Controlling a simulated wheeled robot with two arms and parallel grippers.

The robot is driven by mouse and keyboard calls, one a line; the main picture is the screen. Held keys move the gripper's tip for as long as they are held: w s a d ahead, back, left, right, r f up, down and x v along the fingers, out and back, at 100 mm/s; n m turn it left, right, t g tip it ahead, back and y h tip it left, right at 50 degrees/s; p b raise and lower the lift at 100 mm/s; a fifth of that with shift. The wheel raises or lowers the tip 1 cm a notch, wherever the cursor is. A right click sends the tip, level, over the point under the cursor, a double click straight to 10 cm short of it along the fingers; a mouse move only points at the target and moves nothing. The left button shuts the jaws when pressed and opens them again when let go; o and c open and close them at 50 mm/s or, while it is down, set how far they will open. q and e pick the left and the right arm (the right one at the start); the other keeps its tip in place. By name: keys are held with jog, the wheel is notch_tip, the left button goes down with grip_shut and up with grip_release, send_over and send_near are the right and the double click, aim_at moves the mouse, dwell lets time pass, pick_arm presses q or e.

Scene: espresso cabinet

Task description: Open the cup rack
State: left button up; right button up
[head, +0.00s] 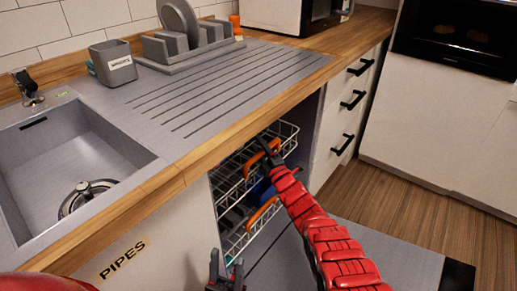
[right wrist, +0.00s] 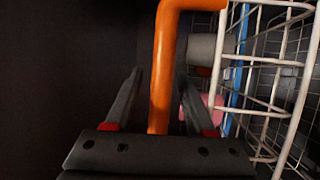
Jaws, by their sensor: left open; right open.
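The cup rack, seemingly the upper white wire rack (head: 286,136), sits inside the open dishwasher under the counter and carries an orange handle (head: 249,166). In the right wrist view, an orange handle (right wrist: 164,70) passes between the two fingers of my right gripper (right wrist: 158,85). White rack wires (right wrist: 265,105) stand to its right. The fingers are open and apart around the handle. In the head view, my right gripper (head: 267,150) is at the upper rack, partly hiding it. My left gripper (head: 225,273) is open and empty, low in front of the cabinet.
A lower rack (head: 232,243) with another orange handle (head: 262,216) sits below. The lowered door (head: 390,255) lies over the floor at right. Black-handled drawers (head: 345,120) stand right of the opening. The sink (head: 75,150) and counter edge lie above left.

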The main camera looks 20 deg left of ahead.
grip_shut()
dwell(1.4)
